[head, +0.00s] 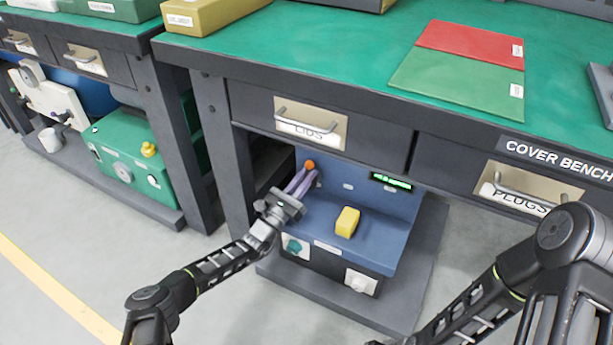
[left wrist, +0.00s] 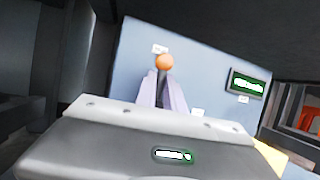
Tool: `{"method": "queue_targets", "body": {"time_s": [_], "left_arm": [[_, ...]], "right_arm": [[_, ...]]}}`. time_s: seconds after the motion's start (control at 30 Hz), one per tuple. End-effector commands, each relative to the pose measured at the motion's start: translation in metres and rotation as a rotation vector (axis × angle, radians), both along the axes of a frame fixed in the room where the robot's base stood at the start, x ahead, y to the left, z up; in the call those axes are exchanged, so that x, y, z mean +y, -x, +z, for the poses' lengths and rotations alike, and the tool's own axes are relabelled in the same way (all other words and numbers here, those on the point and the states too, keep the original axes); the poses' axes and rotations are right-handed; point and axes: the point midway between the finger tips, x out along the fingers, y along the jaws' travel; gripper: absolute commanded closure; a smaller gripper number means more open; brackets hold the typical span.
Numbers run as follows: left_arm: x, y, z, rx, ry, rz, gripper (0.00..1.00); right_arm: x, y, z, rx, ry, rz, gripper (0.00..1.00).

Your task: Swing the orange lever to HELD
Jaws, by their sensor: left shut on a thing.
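The orange lever shows as a round orange knob (head: 309,165) at the back left of a blue test machine (head: 385,220) under the bench. In the left wrist view the orange knob (left wrist: 164,62) stands just above the purple fingers. Small white labels sit on the panel near it, too small to read. My left gripper (head: 303,180) reaches in from the left, its fingers shut on the lever just below the knob. The gripper hides the rest of the lever. My right arm is at the lower right of the head view; its gripper does not show.
A yellow block (head: 347,222) sits on the machine's blue deck, right of my left gripper. A green display (head: 391,181) is on the back panel. The LIDS drawer (head: 310,122) and the bench edge overhang the machine. A green machine (head: 135,160) stands at the left.

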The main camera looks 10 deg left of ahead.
Motion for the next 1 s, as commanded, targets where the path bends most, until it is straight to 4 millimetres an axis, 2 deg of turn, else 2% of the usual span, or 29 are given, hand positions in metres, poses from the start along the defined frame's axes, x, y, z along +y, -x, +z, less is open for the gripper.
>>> {"method": "queue_targets", "body": {"time_s": [0.07, 0.1, 0.37, 0.73, 1.0], "left_arm": [[0.001, 0.000, -0.001, 0.003, 0.003, 0.000, 1.00], [0.001, 0.000, -0.001, 0.003, 0.004, 0.001, 0.86], [0.001, 0.000, 0.000, 0.002, 0.002, 0.001, 0.66], [0.004, 0.005, -0.002, 0.002, 0.000, 0.002, 0.66], [0.022, 0.036, -0.015, 0.004, 0.001, 0.003, 0.66]], "right_arm": [[0.000, 0.000, 0.000, 0.000, 0.000, 0.000, 0.41], [0.000, 0.000, 0.000, 0.000, 0.000, 0.000, 0.41], [0.000, 0.000, 0.000, 0.000, 0.000, 0.000, 0.41], [0.000, 0.000, 0.004, 0.000, 0.000, 0.000, 0.41], [0.001, 0.003, 0.019, 0.002, 0.003, 0.002, 0.41]]}}
